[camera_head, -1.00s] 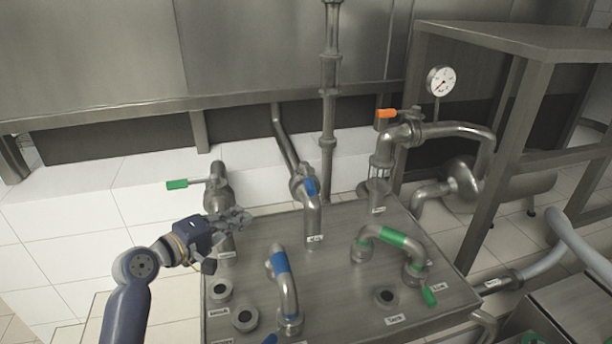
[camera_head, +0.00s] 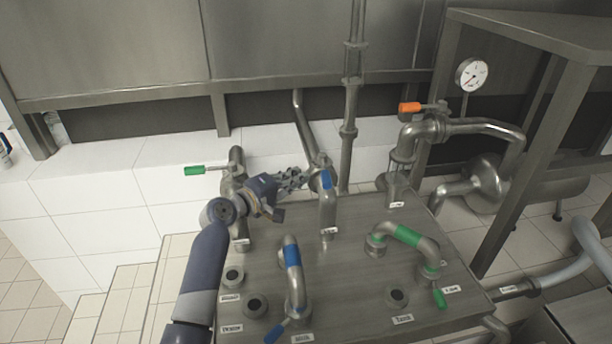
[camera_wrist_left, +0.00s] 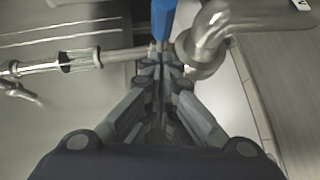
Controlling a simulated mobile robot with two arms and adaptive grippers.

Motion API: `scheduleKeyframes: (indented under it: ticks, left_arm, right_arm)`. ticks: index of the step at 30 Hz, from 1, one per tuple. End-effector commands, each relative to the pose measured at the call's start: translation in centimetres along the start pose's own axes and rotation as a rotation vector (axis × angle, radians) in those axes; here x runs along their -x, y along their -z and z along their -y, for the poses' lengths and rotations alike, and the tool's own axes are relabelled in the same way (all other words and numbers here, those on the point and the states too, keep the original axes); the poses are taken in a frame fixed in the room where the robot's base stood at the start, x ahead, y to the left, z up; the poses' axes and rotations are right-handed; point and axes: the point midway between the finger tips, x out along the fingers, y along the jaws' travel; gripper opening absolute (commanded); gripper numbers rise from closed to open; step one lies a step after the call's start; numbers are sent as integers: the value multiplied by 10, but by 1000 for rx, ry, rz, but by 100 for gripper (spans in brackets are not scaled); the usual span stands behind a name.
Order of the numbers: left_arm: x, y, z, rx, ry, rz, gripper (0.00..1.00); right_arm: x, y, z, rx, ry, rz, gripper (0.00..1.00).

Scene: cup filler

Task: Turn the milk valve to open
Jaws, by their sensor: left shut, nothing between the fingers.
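A steel pipe with a valve carrying a blue handle (camera_head: 327,180) rises at the back middle of the steel counter (camera_head: 350,270). The blue handle also shows at the top of the left wrist view (camera_wrist_left: 162,18). My left gripper (camera_head: 302,177) is shut and empty, just left of this valve; in the left wrist view its fingertips (camera_wrist_left: 165,62) are close below the blue handle. I cannot tell whether they touch. Another valve with a green handle (camera_head: 207,170) stands left of my arm. The labels are too small to read, so I cannot tell which valve is for milk. My right gripper is not in view.
An orange-handled valve (camera_head: 411,107) and a pressure gauge (camera_head: 472,74) stand at the back right. Bent pipes with a blue band (camera_head: 292,256) and a green band (camera_head: 408,236) rise from the counter. A steel frame (camera_head: 520,90) stands at the right.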

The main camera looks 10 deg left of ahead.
Motion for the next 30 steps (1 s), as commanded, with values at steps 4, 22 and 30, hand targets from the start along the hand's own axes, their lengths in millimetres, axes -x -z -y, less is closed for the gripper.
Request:
scheduleKeyframes:
  ticks: [4,22,30]
  left_arm:
    - [-13,-14,-2,2,1,2,0]
    - [-21,-28,-2,-1,1,3,0]
    - [-26,-37,-3,-1,1,2,0]
  right_arm:
    - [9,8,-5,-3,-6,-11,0]
    - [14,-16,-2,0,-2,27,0]
    - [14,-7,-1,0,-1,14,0]
